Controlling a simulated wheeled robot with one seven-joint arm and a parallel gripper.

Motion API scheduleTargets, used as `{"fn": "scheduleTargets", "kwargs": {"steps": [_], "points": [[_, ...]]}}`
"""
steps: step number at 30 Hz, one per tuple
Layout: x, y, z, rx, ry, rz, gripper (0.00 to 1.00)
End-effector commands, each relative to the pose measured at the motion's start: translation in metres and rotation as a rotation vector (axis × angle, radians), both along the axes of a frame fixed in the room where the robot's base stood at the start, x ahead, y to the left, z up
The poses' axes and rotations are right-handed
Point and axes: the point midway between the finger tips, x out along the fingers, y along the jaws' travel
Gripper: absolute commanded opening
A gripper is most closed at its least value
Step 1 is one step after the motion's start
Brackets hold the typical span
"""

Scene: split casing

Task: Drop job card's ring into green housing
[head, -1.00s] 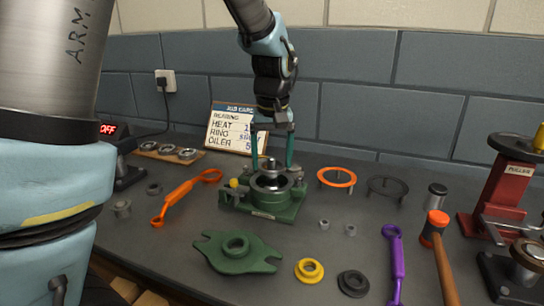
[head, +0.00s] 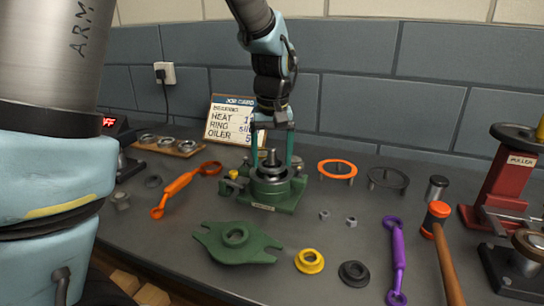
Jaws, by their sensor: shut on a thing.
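The green housing (head: 262,203) stands upright on the bench, with a metal shaft (head: 271,156) rising from its middle. My gripper (head: 272,160) points straight down over it, one teal finger on each side of the shaft. It is shut on a grey ring (head: 270,173), which shows only as a thin rim around the shaft at the housing's mouth. I cannot tell whether the ring is seated.
An orange ring (head: 337,168) and a dark grey ring (head: 388,179) stand to the right. A green cover (head: 237,254), yellow flanged part (head: 309,261) and black one (head: 354,273) lie in front. An orange wrench (head: 184,188) lies left, a purple wrench (head: 396,260) and mallet (head: 442,245) right.

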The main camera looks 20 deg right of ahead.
Motion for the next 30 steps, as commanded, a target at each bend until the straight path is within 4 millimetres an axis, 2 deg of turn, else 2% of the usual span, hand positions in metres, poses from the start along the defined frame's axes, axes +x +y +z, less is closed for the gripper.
{"fn": "scheduleTargets", "kwargs": {"steps": [10, 11, 15, 30], "points": [[0.0, 0.0001, -0.0025, 0.0, 0.0, 0.0, 0.2], [0.0, 0.0, -0.0026, 0.0, 0.0, 0.0, 0.85], [0.0001, 0.0, -0.0025, 0.0, 0.0, 0.0, 1.0], [0.0, 0.0, -0.0027, 0.0, 0.0, 0.0, 1.0]]}}
